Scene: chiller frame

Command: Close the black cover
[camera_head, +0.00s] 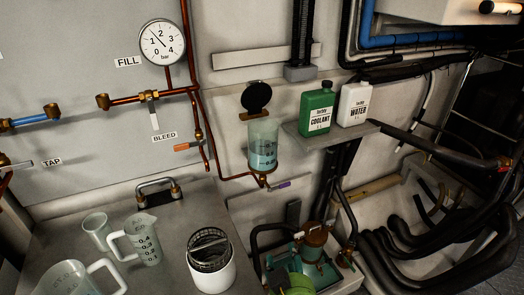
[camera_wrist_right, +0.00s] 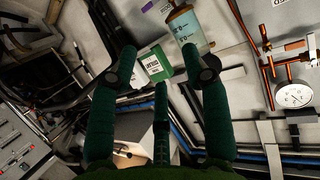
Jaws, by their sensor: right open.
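The black cover (camera_head: 257,96) is a round black disc standing open and upright on a brass hinge, above and behind the rim of a clear graduated cylinder (camera_head: 264,145). The cylinder holds bluish liquid and its top is uncovered. In the right wrist view the cylinder (camera_wrist_right: 184,24) shows at the top, beyond my right finger. My left gripper is not in view.
A green coolant bottle (camera_head: 317,110) and a white water bottle (camera_head: 353,104) stand on a shelf right of the cylinder. Copper pipes and a pressure gauge (camera_head: 162,42) are at left. Jugs (camera_head: 137,240) and a white basket pot (camera_head: 211,265) stand on the lower bench.

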